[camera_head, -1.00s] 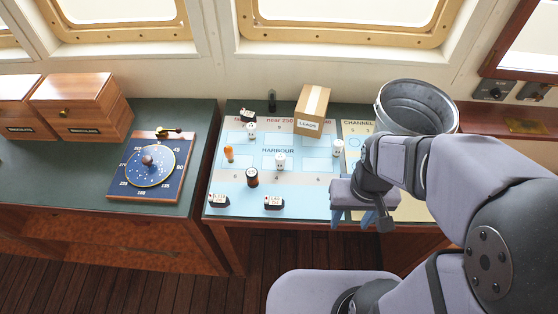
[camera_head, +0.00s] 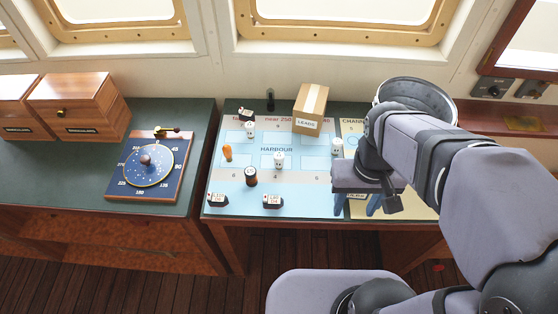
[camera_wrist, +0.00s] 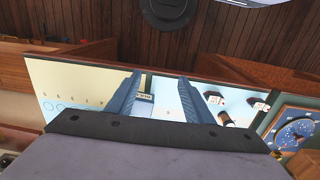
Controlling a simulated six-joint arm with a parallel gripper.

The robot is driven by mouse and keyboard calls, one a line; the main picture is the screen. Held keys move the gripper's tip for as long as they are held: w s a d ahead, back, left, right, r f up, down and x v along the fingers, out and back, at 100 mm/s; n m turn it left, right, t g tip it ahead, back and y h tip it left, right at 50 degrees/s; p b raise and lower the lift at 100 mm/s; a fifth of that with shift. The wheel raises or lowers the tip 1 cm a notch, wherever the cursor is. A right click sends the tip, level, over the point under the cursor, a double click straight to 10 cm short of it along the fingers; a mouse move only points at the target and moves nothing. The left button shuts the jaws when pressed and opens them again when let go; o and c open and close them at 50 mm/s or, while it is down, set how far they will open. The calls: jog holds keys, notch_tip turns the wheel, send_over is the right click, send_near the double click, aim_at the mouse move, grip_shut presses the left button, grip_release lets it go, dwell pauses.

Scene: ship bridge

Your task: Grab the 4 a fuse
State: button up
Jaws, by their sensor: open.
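My gripper (camera_head: 357,205) is open and empty over the front of the chart table, at the border of the blue and yellow areas. In the wrist view its two blue fingers (camera_wrist: 160,82) stand apart, with a small labelled block (camera_wrist: 145,97) seen between them, close to the left finger. No 4 A marking is readable. Small dark-and-white labelled blocks sit at the chart's front edge, one at the left corner (camera_head: 217,200) and one further right (camera_head: 272,201). White marked cylinders stand at the chart's back left (camera_head: 250,130), middle (camera_head: 279,161) and right (camera_head: 337,147).
A cardboard box marked LEADS (camera_head: 310,108) and a grey metal bucket (camera_head: 425,92) stand at the back. A dark bottle-like piece (camera_head: 251,176) and an orange piece (camera_head: 228,153) stand on the chart (camera_head: 300,205).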

jog(key=w+a+f+t+h+b, duration=0.1)
jog(key=w+a+f+h+b, duration=0.1)
jog(key=w+f+h+b, duration=0.45)
notch_tip(320, 180, up, 6)
jog(key=m+t+h+b, duration=0.2)
jog(key=m+t+b, duration=0.7)
jog(key=b, duration=1)
send_over(275, 158)
jog(key=s+a, duration=0.3)
jog(key=s, duration=0.1)
jog(key=n, duration=0.1)
jog(key=shift+t+y, duration=0.25)
jog(key=shift+t, duration=0.05)
notch_tip(275, 158, down, 11)
jog(key=shift+r+p, duration=0.1)
jog(key=shift+p, duration=0.2)
jog(key=shift+f, duration=0.2)
jog(key=shift+p+x, duration=1.25)
jog(key=shift+x, duration=2.45)
jog(key=shift+s, duration=0.1)
jog(key=c, duration=1.1)
